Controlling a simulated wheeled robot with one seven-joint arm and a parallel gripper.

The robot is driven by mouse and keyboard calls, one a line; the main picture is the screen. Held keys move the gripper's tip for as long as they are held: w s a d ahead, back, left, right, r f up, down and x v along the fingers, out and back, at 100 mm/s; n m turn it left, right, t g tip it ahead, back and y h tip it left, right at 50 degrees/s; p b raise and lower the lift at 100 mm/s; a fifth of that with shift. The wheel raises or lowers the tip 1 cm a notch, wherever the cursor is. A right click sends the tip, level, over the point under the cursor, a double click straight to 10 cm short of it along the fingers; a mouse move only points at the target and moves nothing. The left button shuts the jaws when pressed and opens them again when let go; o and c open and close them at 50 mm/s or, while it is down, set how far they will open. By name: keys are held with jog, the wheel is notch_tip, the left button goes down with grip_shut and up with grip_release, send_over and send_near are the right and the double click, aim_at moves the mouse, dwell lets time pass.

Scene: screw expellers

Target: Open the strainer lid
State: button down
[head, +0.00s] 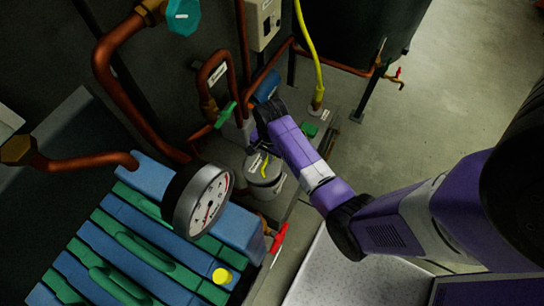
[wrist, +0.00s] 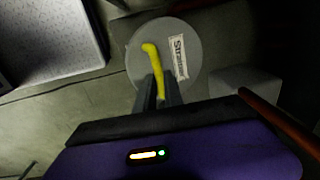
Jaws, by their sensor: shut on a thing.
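The strainer (head: 265,179) is a grey round pot standing among pipes in the middle of the head view. Its lid (wrist: 193,68) is a flat grey disc with a "Strainer" label (wrist: 178,57) in the wrist view. A bent yellow handle (wrist: 151,52) lies across the lid; a bit of it also shows in the head view (head: 264,165). My gripper (wrist: 158,84) is over the lid, with its fingers shut on the near end of the yellow handle. The lid looks seated on the pot.
A pressure gauge (head: 199,201) and a blue and green ribbed block (head: 140,245) stand at the left. Copper pipes and a green-handled valve (head: 226,114) crowd behind the strainer. A red valve handle (head: 279,238) is in front. A dark tank (head: 365,30) stands behind; floor is clear at right.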

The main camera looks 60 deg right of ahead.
jog(key=w+r+p, duration=0.2)
jog(key=w, duration=0.4)
jog(key=shift+w+a+r, duration=0.2)
jog(key=shift+w+r, duration=0.05)
jog(key=shift+r, duration=0.1)
jog(key=c, duration=1.5)
grip_release()
jog(key=shift+o, duration=0.2)
jog(key=shift+w+r, duration=0.1)
notch_tip(320, 180, up, 8)
jog(key=shift+s, duration=0.3)
